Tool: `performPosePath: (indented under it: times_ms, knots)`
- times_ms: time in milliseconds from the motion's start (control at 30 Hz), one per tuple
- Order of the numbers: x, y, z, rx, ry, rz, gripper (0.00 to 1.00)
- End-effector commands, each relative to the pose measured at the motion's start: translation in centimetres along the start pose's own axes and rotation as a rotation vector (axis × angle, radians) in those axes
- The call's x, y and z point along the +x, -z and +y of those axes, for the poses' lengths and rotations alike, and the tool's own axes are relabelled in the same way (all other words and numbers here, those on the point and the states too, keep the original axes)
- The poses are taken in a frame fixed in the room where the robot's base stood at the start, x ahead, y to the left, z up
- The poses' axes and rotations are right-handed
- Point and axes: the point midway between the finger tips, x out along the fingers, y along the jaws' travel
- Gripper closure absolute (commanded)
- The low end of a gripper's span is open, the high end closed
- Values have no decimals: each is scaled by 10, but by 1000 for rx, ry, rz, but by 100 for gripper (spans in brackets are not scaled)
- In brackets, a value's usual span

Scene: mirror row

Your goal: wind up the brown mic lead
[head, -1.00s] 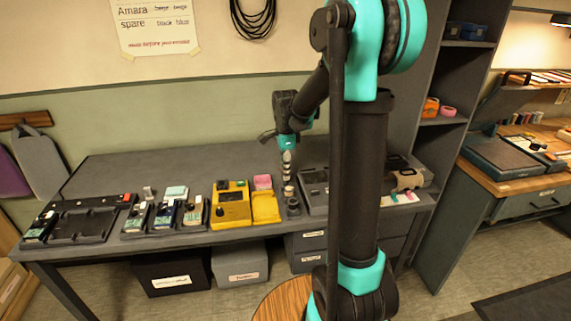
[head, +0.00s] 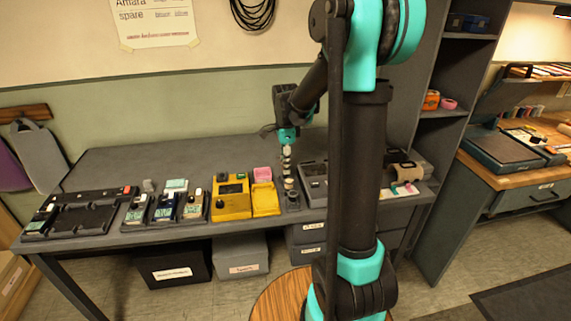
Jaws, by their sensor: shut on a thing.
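My gripper (head: 287,156) points straight down over the back right of the grey table (head: 170,168). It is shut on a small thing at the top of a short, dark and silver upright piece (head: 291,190). The fingers hide most of what they hold, and I cannot tell what it is. I cannot make out a brown mic lead for sure. A tan, roll-like thing with dark ends (head: 407,172) lies at the table's right end, too small to identify.
Yellow boxes (head: 231,197), several small pedals (head: 165,207) and a black tray (head: 80,214) crowd the table's front. A grey device (head: 314,182) stands right of the upright piece. Black cable (head: 252,12) hangs on the wall. A round wooden top (head: 275,298) is nearby.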

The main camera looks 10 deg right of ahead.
Motion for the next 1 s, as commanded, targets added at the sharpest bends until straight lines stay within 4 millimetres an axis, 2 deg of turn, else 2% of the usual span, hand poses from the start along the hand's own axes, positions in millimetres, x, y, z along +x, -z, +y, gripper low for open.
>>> performPosePath:
  times_ms: [1000]
  knots:
    - [23, 0, 0, 0, 0, 0, 94]
